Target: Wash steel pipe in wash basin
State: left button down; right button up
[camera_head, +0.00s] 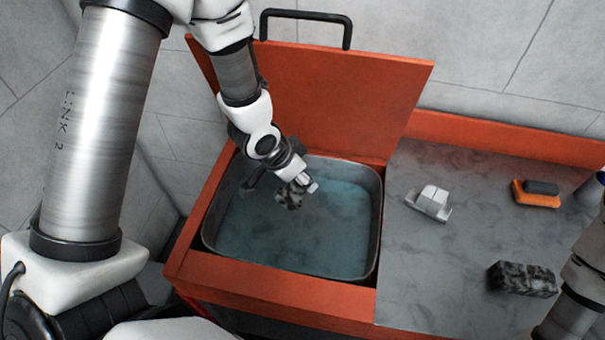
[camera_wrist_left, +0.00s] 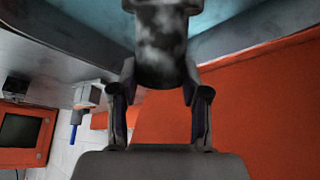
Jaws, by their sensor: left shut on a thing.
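The wash basin (camera_head: 375,225) is a metal tub of bluish water set in an orange-red cabinet. My left gripper (camera_head: 294,187) reaches down over the basin from the back. It is shut on the steel pipe (camera_head: 287,199), a short, dark, mottled piece. The pipe is over the water; whether it touches the surface cannot be told. In the left wrist view, the fingers of the left gripper (camera_wrist_left: 160,88) close on both sides of the pipe (camera_wrist_left: 162,45), which has grey smudges. Part of my right arm shows at the lower right in the head view, but its gripper does not.
The orange lid (camera_head: 315,95) with a black handle stands open behind the basin. The counter's middle is clear.

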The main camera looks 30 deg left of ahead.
pick_arm(q)
notch_tip(320, 180, down, 10)
jog(key=b, duration=0.9)
jog(key=shift+f, duration=0.1)
dwell(2.4)
notch_tip(320, 180, up, 13)
jog(key=p, duration=1.3)
dwell(1.7)
notch_tip(320, 180, up, 4)
jog(key=p, duration=0.4)
jog(key=shift+r, duration=0.25)
jog(key=shift+f, duration=0.1)
